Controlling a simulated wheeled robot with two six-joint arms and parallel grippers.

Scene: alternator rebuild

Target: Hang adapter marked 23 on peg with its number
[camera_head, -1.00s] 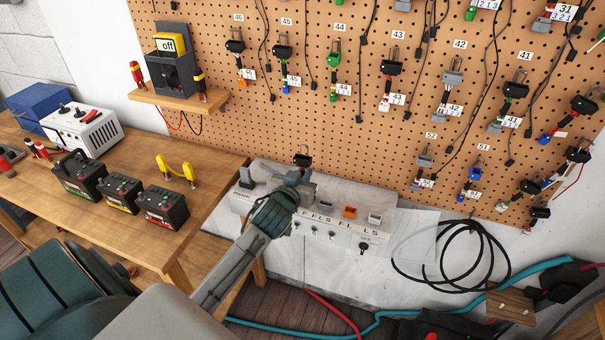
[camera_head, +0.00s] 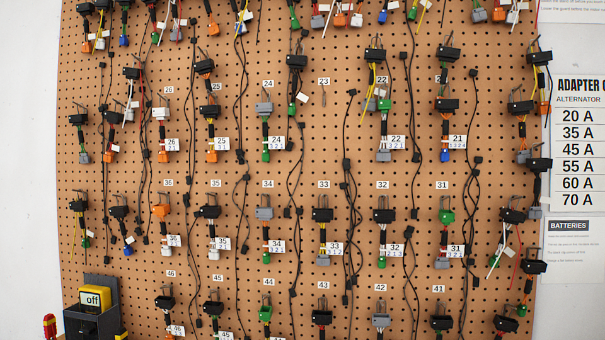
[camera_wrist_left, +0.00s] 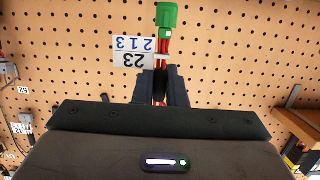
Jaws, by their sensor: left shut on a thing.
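The adapter marked 23 (camera_wrist_left: 166,18) shows in the left wrist view, with a green connector, red wires and a white tag (camera_wrist_left: 136,53) reading 23 and 213, upside down. My left gripper (camera_wrist_left: 160,88) is shut on it; the part between the fingers is mostly hidden. The pegboard lies behind it, and I cannot tell the distance. In the head view, the label 23 (camera_head: 323,81) is in the upper middle of the pegboard, above a bare peg (camera_head: 324,98). Neither gripper shows in the head view.
Adapters hang close by, at 24 (camera_head: 264,110) and 22 (camera_head: 384,106). A black cable (camera_head: 348,130) hangs right of the bare peg, and a black adapter (camera_head: 297,62) hangs up to its left. The board below the peg is mostly clear.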

